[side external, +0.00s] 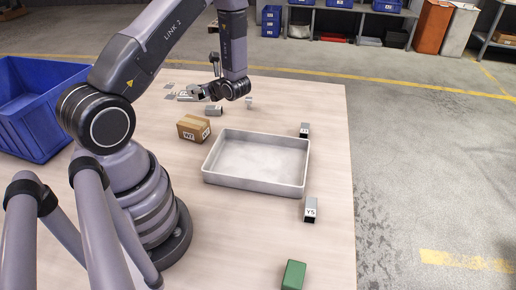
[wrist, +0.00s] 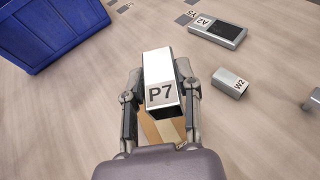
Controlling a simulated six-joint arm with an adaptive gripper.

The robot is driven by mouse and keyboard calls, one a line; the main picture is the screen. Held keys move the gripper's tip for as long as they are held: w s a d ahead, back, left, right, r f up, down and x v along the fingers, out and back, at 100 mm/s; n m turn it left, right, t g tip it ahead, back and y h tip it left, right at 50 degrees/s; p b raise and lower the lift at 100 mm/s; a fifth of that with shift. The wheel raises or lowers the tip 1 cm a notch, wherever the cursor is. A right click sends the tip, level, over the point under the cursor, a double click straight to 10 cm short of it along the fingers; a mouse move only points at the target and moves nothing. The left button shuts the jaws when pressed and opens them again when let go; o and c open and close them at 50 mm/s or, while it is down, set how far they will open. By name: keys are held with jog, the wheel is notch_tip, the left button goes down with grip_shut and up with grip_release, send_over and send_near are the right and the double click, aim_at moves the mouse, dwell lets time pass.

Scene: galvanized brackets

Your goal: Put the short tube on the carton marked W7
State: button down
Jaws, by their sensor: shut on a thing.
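My gripper (wrist: 160,105) is shut on a short grey metal tube marked P7 (wrist: 159,70), its two fingers along the tube's sides. In the side view my gripper (side external: 197,92) is up above the table, higher in the picture than the carton. The brown carton marked W7 (side external: 190,135) stands on the table left of the tray. In the wrist view part of a brown carton (wrist: 152,132) shows below the tube, between the fingers; the rest is hidden. I cannot tell the gap between tube and carton.
A tube marked W2 (wrist: 229,83) and a longer bracket marked A2 (wrist: 217,31) lie nearby. A pale tray (side external: 250,186) stands right of the carton. A tube marked Y5 (side external: 310,208) and a green block (side external: 293,275) lie farther right. A blue bin (side external: 40,110) is at left.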

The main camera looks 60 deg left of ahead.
aim_at(194, 122)
jog(key=s+f, duration=0.1)
jog(key=f, duration=0.1)
jog(key=f+n+g, duration=0.1)
jog(key=f, duration=0.2)
jog(key=s+f+n+g, duration=0.1)
jog(key=f, duration=0.2)
jog(key=shift+s+d+h, duration=0.1)
jog(key=shift+s+h, duration=0.25)
jog(key=shift+h, duration=0.05)
jog(key=shift+f, duration=0.1)
jog(key=c, duration=0.8)
grip_release()
